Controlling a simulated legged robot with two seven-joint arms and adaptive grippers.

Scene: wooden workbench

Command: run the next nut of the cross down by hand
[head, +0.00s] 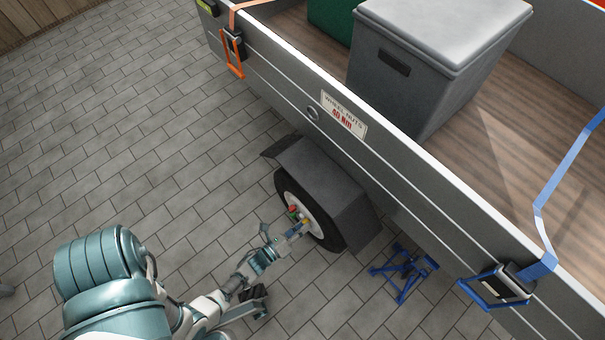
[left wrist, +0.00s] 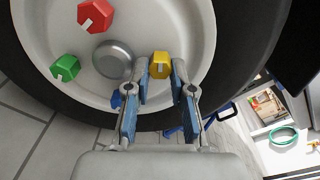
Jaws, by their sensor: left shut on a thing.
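The trailer wheel (head: 318,223) has a pale rim and black tyre; its rim (left wrist: 185,25) fills the upper left wrist view. A yellow nut (left wrist: 161,62) is between the fingertips of my left gripper (left wrist: 160,70), which is shut on it at the rim. In the head view, my left gripper (head: 299,231) is at the wheel's face. A red nut (left wrist: 95,15) and a green nut (left wrist: 65,68) are on the rim around the round hub cap (left wrist: 112,60). A blue nut (left wrist: 116,99) is partly hidden behind the left finger.
A grey mudguard (head: 325,180) covers the wheel's top, below the trailer side (head: 400,170). A blue stand (head: 405,270) is on the paved floor (head: 140,130) right of the wheel. A blue-strap buckle (head: 497,287) and an orange buckle (head: 233,55) hang on the side.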

